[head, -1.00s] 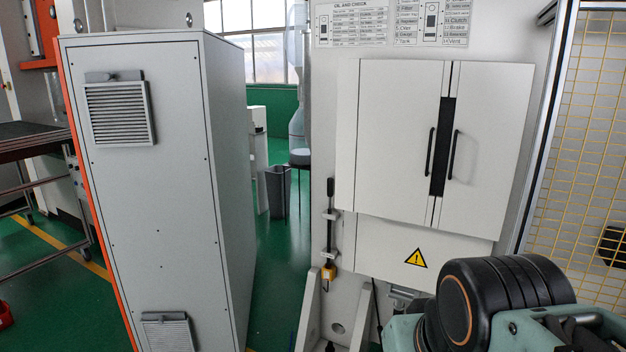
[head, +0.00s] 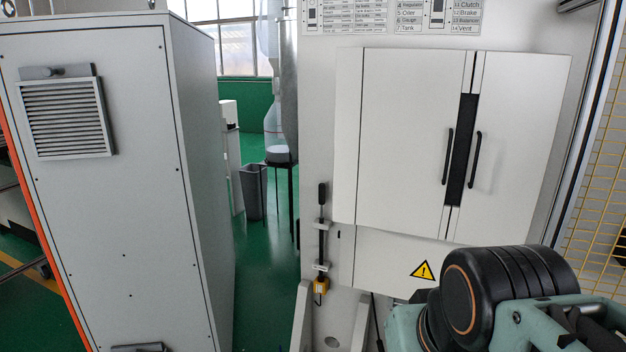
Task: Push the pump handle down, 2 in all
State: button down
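A slim upright rod with a black grip (head: 322,194) is mounted on the left edge of the white machine (head: 316,100). A small yellow block (head: 320,286) sits at its lower end. It looks like the pump handle, but it is too small to be certain. The black grip is at the top of the rod, and the rod stands upright. My arm shows at the lower right, but my gripper is out of view. Nothing of mine touches the rod.
A tall grey cabinet (head: 130,240) with a vent stands close on the left. Green floor (head: 262,270) is open between it and the machine. A grey bin (head: 253,192) and a stand are farther back. A yellow mesh fence (head: 600,190) is at the right.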

aim_at(322, 186)
jog(key=i+j+z, duration=0.15)
jog(key=i+j, duration=0.2)
jog(key=i+j+z, duration=0.15)
jog(key=i+j, duration=0.2)
jog(key=i+j+z, duration=0.15)
jog(key=i+j, duration=0.15)
jog(key=j, duration=0.15)
jog(key=i+j+z, duration=0.15)
jog(key=i+j, duration=0.15)
jog(key=j, duration=0.15)
jog(key=i+j+z, duration=0.15)
jog(key=i+j, duration=0.15)
jog(key=j, duration=0.2)
jog(key=k+u, duration=0.1)
jog(key=i+z, duration=0.15)
